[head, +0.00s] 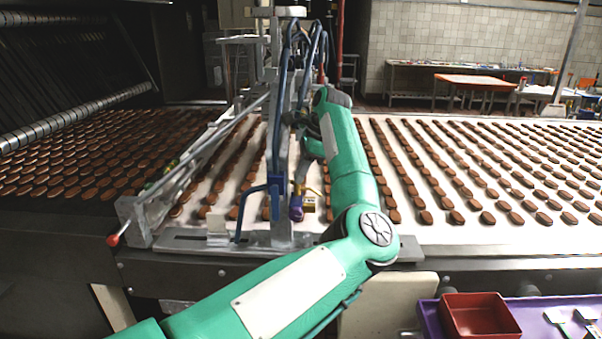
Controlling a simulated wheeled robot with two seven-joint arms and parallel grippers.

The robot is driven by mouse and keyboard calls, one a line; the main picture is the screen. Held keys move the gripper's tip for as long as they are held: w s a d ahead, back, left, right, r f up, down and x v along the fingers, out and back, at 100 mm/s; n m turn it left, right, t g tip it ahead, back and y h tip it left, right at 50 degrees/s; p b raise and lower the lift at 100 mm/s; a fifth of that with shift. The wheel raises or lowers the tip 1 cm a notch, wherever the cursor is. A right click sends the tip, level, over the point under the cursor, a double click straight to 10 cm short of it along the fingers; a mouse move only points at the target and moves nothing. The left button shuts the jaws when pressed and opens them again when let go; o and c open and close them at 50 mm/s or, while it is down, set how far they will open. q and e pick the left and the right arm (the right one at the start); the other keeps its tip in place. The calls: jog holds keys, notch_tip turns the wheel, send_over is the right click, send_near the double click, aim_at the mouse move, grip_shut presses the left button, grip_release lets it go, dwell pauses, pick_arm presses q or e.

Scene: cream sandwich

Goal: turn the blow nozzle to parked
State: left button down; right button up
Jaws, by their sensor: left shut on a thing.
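My left gripper (296,118) is small and dark at the end of my green arm, among the blue hoses beside the metal post (280,150). It is shut on a part of the blowing fixture, which I take to be the blow nozzle; the hoses and post hide the fingertips and the nozzle's exact angle. Lower on the post are a blue bracket (277,190) and a purple and brass fitting (297,207). My right gripper is not in view.
A white conveyor belt (440,232) carries many rows of brown biscuits. A metal rail with a red knob (114,240) slants across at the left. A red bin (480,318) sits on a purple tray (430,312) at the lower right. Open space lies above the belt's right side.

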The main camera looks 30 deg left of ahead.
pick_arm(q)
jog(key=n, duration=0.2)
jog(key=n+g+h+p, duration=0.1)
jog(key=n, duration=0.2)
jog(key=shift+w+a+r+h, duration=0.1)
jog(key=shift+w+a+h, duration=0.1)
jog(key=shift+h, duration=0.1)
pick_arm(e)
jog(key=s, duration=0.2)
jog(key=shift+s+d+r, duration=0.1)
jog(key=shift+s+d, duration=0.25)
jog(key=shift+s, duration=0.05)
pick_arm(q)
jog(key=shift+n, duration=0.3)
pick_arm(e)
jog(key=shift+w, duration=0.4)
